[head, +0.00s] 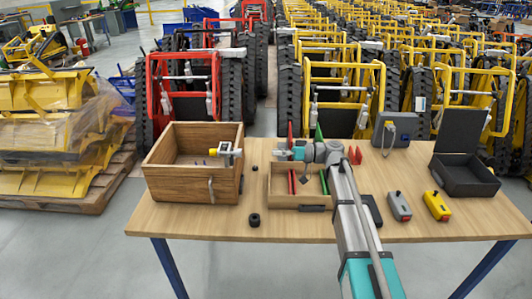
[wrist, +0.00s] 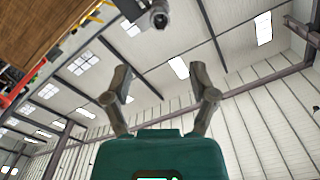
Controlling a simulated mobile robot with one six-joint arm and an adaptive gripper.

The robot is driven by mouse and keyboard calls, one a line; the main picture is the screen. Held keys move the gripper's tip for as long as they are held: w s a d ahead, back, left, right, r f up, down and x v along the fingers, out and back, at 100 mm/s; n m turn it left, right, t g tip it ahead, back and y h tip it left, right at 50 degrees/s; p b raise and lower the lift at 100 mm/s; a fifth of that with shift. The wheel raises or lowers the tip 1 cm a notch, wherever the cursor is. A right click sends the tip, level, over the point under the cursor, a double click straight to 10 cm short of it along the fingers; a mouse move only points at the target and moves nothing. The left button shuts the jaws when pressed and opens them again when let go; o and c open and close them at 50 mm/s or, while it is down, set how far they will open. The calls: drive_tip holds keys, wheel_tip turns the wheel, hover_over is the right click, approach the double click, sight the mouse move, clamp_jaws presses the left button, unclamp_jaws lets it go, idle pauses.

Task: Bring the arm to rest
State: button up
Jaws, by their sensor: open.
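My gripper (head: 279,152) is at the end of my arm, above the back of the small wooden tray and pointing left. In the wrist view its two grey fingers (wrist: 160,80) stand apart with nothing between them. The teal gripper body fills the bottom of that view, with the roof and wall of the hall behind. My arm reaches over the table from the front and hides part of the tray and table.
The wooden table (head: 310,228) holds a large wooden box (head: 190,188) with a yellow-grey fitting (head: 228,153), a wooden tray (head: 285,199), a grey device (head: 399,207), a yellow device (head: 437,206) and an open black case (head: 470,184). Tracked carriers stand behind. The front left tabletop is mostly clear.

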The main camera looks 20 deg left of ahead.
drive_tip(key=shift+w+d, duration=0.1)
drive_tip(key=shift+d, duration=0.25)
drive_tip(key=s+d+f+m+t+h+p, duration=0.1)
drive_tip(key=s+d+f+m+h, duration=0.3)
drive_tip(key=d, duration=0.7)
drive_tip(key=s+d+f+m+t+h+p, duration=0.1)
drive_tip(key=s+d+f+m+h+p, duration=0.2)
drive_tip(key=s+d+h, duration=0.4)
drive_tip(key=s+d+f+m+t+h+p, duration=0.2)
drive_tip(key=s+d+f+m+h, duration=0.3)
drive_tip(key=d, duration=1.1)
drive_tip(key=s+m+h, duration=0.1)
drive_tip(key=s+m, duration=0.1)
drive_tip(key=s, duration=0.1)
drive_tip(key=shift+s+m+h+p, duration=0.15)
drive_tip(key=shift+m+h+p, duration=0.15)
drive_tip(key=shift+a, duration=0.1)
